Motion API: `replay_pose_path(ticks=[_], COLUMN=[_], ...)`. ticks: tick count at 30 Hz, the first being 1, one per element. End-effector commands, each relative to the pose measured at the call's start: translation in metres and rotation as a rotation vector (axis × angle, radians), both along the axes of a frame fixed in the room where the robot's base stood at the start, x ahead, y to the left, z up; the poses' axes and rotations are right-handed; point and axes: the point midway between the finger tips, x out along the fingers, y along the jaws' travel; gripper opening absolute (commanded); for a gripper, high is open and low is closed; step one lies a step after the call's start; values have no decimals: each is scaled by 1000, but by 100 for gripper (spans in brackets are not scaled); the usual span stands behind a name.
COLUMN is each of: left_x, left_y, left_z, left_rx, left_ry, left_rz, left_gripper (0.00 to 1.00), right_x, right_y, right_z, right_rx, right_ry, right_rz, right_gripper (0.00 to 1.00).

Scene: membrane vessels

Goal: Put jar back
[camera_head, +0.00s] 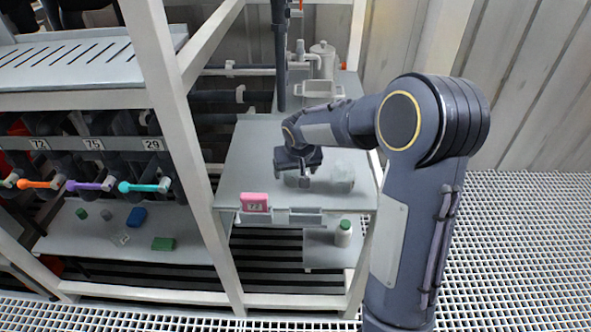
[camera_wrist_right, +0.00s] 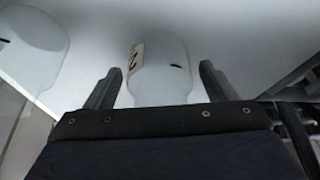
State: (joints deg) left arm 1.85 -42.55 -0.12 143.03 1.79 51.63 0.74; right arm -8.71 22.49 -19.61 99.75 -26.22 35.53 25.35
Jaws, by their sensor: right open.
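A pale, whitish jar (camera_wrist_right: 165,72) with a dark-marked label stands between the two spread fingers of my right gripper (camera_wrist_right: 160,88) in the wrist view. I see a gap on each side of it, so the fingers are around it but do not appear to touch it. In the head view my right gripper (camera_head: 304,181) is low over the grey worktop (camera_head: 245,165), open. A second pale, rounded vessel (camera_wrist_right: 32,40) shows at the left of the wrist view. A pale vessel (camera_head: 341,179) also shows just right of the gripper in the head view. My left gripper is not in view.
A white bottle with a green cap (camera_head: 343,234) stands on a lower shelf. A white rack post (camera_head: 190,150) rises left of the worktop. Coloured valve handles (camera_head: 90,186) are at left.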

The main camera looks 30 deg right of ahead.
Motion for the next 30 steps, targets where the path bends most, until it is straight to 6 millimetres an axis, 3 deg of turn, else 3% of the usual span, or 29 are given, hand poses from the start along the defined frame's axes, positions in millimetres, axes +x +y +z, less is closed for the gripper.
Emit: replay_pose_path(ticks=[15,23,26,30], left_x=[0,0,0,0], left_y=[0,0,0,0], left_z=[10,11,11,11], left_rx=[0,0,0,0], left_ry=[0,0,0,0], left_rz=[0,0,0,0], left_gripper=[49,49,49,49], right_x=[-35,-53,-85,-157], right_y=[12,15,20,43], right_z=[93,112,115,116], right_rx=[1,21,89,224], right_ry=[-6,-2,-7,-39], right_rz=[2,4,26,96], right_gripper=[78,78,78,78])
